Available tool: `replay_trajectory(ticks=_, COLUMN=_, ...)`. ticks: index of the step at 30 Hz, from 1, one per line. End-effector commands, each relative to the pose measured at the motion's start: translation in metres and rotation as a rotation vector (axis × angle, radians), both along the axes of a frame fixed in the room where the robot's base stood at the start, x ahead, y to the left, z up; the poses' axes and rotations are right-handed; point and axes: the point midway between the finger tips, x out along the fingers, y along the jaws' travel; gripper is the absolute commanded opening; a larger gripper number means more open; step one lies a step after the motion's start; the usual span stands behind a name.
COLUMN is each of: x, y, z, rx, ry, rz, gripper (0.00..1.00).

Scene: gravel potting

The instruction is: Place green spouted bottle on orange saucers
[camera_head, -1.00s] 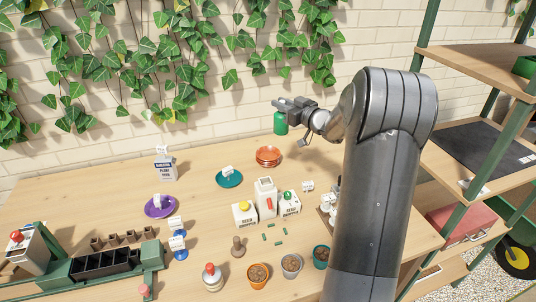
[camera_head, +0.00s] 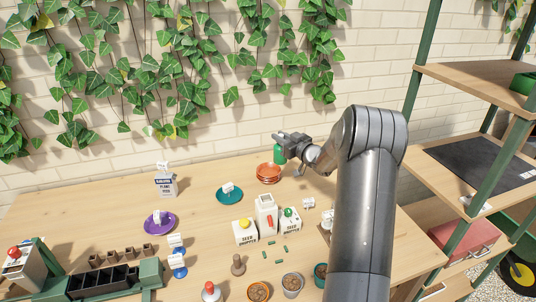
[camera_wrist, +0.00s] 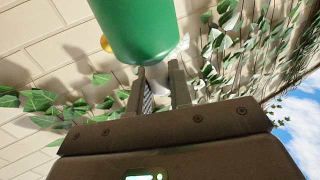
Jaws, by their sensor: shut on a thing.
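The green bottle (camera_head: 279,153) is held in my gripper (camera_head: 287,141), low over the back of the table. In the wrist view the green bottle (camera_wrist: 140,28) fills the top middle, between and beyond the fingers (camera_wrist: 160,90); its spout is not clearly seen. The stack of orange saucers (camera_head: 268,175) lies on the table just below and a little left of the bottle. In the head view the bottle's lower end is close to the saucers' back right rim; I cannot tell whether they touch.
A teal saucer (camera_head: 229,196) with a white tag lies left of the orange stack, and a purple saucer (camera_head: 160,222) farther left. White seed boxes (camera_head: 245,232) stand in front. A plant food carton (camera_head: 166,184) stands at the back left. The brick wall rises behind.

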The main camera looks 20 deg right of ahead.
Motion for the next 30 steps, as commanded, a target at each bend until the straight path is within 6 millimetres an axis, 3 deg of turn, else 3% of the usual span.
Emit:
replay_trajectory(ticks=3, x=0.017, y=0.021, z=-0.016, rx=0.002, ry=0.001, rz=0.003, gripper=0.00)
replay_trajectory(ticks=9, x=0.032, y=0.038, z=-0.029, rx=0.000, ry=-0.001, rz=0.000, gripper=0.00)
replay_trajectory(ticks=14, x=0.033, y=0.040, z=-0.039, rx=0.000, ry=0.000, rz=0.000, gripper=0.00)
replay_trajectory(ticks=21, x=0.033, y=0.039, z=-0.070, rx=0.001, ry=-0.001, rz=0.000, gripper=0.00)
replay_trajectory(ticks=30, x=0.033, y=0.039, z=-0.072, rx=-0.001, ry=-0.001, rz=0.000, gripper=0.00)
